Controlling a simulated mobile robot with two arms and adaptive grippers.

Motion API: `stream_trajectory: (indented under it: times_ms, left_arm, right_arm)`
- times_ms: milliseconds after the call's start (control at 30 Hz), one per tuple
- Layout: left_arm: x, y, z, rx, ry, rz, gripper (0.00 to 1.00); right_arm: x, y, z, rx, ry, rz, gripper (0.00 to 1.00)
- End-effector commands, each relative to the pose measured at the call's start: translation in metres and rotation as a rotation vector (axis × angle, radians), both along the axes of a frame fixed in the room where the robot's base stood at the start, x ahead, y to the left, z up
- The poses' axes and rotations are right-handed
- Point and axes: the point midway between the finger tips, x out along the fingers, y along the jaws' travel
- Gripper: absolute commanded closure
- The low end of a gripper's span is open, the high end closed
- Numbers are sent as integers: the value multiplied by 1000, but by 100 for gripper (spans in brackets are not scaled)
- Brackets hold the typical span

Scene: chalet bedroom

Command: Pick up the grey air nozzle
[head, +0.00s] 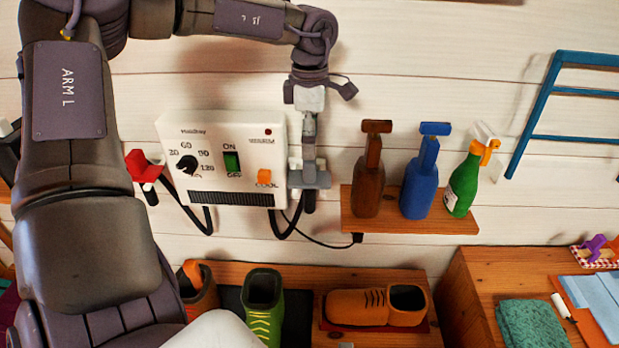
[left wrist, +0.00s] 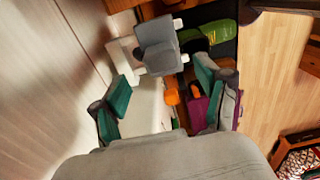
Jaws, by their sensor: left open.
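The grey air nozzle (head: 309,178) hangs upright at the right side of the white machine box (head: 222,150), with a dark hose below. In the left wrist view the nozzle (left wrist: 160,55) shows as a grey block with small white ends, ahead of the fingers and roughly between their lines. My left gripper (head: 318,92) points down along the wall above the nozzle. Its green-padded fingers (left wrist: 162,78) are spread wide with nothing clamped. I cannot tell how far its tips are from the nozzle's top. My right gripper is not in view.
A red nozzle (head: 143,168) hangs left of the box. A shelf (head: 400,224) to the right holds brown (head: 370,180), blue (head: 420,180) and green (head: 465,180) spray bottles. Shoes, including a green one (head: 262,305) and an orange one (head: 370,306), stand below.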

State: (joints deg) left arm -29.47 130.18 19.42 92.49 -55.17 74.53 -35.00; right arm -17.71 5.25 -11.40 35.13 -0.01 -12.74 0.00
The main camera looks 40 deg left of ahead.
Motion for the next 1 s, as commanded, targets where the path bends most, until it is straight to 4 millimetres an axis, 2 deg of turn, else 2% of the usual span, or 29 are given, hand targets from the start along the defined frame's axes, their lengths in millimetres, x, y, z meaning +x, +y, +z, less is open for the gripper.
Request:
stream_trajectory:
  times_ms: [233, 400, 633, 667, 1000]
  left_arm:
    - [-2, 1, -29, -2, 7, 0, 25]
    - [-1, 1, -49, -1, 2, 2, 25]
    - [0, 1, -52, 0, 0, 2, 25]
    - [0, 1, -52, 0, 0, 2, 28]
    - [0, 1, -51, 0, 0, 2, 85]
  right_arm:
    - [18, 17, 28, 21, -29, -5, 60]
    - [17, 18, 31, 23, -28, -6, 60]
    - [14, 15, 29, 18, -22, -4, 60]
    - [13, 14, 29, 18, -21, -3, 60]
    - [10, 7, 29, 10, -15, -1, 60]
